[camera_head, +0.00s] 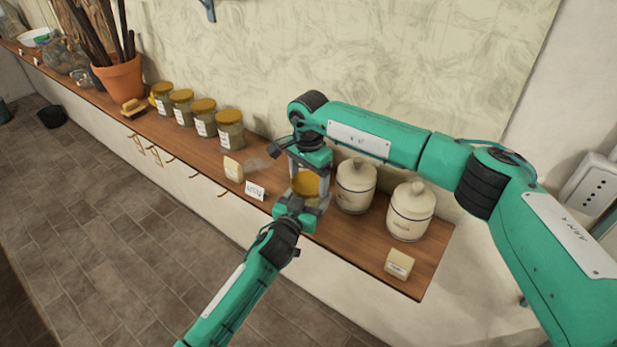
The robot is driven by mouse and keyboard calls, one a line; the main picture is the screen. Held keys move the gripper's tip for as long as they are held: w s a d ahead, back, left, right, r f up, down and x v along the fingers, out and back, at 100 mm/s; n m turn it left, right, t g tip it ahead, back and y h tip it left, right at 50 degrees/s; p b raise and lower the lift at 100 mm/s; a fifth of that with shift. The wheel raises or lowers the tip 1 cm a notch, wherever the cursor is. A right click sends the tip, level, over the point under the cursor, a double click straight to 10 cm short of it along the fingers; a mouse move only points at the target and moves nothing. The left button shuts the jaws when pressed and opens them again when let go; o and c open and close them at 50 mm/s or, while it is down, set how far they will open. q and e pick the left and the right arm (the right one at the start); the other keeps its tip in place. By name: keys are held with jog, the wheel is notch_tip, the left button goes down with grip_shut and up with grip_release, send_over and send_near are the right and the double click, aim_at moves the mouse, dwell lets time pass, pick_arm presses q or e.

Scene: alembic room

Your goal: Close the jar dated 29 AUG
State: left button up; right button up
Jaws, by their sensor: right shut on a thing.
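A glass jar (300,203) with an amber lid (306,184) stands near the front edge of the wooden counter, mostly hidden by my two grippers. I cannot read a date on it. My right gripper (309,176) comes down from above and is shut on the amber lid, at the jar's top. I cannot tell whether the lid is seated or slightly raised. My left gripper (304,202) reaches in from the front, low beside the jar. Its fingers are close to the jar's body, but their grip on it is not clear.
Several amber-lidded jars (204,118) line the wall to the left. Two cream canisters (355,186) (410,211) stand close on the right. A small card (255,191), a pale block (233,169) and another block (399,264) lie on the counter (432,262).

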jog(key=m, duration=0.7)
jog(key=shift+m, duration=0.3)
jog(key=o, duration=1)
jog(key=shift+o, duration=0.2)
jog(key=shift+r, duration=2.25)
jog(key=n, duration=0.2)
jog(key=r+n, duration=0.1)
jog(key=shift+r+n, duration=0.25)
jog(key=shift+n, duration=0.15)
notch_tip(320, 180, up, 2)
jog(key=n, duration=0.5)
